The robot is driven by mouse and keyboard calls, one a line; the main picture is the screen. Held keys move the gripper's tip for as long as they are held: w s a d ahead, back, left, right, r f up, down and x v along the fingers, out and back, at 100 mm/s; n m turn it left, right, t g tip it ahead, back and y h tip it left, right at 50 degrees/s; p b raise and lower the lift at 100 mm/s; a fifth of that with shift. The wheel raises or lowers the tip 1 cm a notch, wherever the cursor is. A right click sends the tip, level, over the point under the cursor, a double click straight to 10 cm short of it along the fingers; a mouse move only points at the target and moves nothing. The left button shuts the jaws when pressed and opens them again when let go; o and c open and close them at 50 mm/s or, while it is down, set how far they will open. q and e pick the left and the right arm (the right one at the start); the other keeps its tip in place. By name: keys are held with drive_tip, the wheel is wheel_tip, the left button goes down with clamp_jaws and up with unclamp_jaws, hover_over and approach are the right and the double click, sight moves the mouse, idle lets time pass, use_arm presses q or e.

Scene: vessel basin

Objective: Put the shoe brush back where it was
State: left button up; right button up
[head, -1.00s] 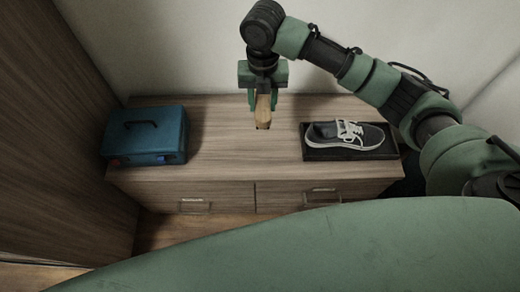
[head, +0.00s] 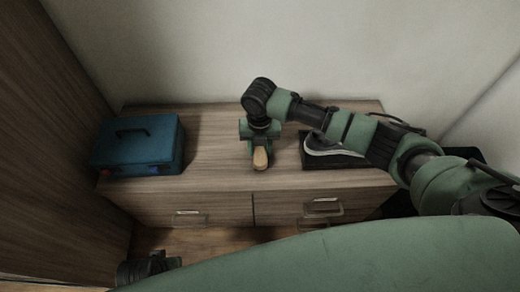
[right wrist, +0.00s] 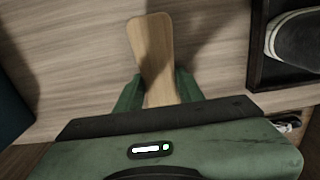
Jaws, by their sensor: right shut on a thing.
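The shoe brush (head: 261,160) shows as a pale wooden piece in my right gripper (head: 260,147). In the right wrist view the brush (right wrist: 152,45) has a smooth wooden back, and my right gripper (right wrist: 158,90) is shut on it, a finger on each side. The brush is low over the middle of the cabinet top (head: 215,150); I cannot tell whether it touches. Its bristles are hidden. Part of my left arm, perhaps its gripper (head: 160,264), shows at the lower left of the head view; its jaws cannot be made out.
A dark tray (head: 312,164) holding a shoe (head: 330,152) is right of the brush, partly behind my right arm. A blue box (head: 140,148) with a handle stands at the left. The wood between box and tray is clear. A wall rises behind.

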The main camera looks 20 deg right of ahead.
sight(260, 148)
use_arm(q)
drive_tip(key=shift+r, duration=0.2)
use_arm(e)
drive_tip(key=shift+f, duration=0.25)
drive_tip(key=shift+f, duration=0.15)
use_arm(q)
drive_tip(key=shift+r, duration=0.1)
use_arm(e)
drive_tip(key=o, duration=1.2)
drive_tip(key=shift+r, duration=0.3)
use_arm(q)
drive_tip(key=s+f+p, duration=0.2)
drive_tip(key=s+f, duration=0.1)
drive_tip(key=f, duration=0.5)
drive_tip(key=shift+a+f+g+p, duration=0.2)
drive_tip(key=shift+f+g+p, duration=0.1)
drive_tip(key=shift+f+p, duration=0.1)
use_arm(e)
wheel_tip(260, 148, up, 12)
drive_tip(key=shift+f, duration=0.15)
use_arm(q)
drive_tip(key=shift+s, duration=0.1)
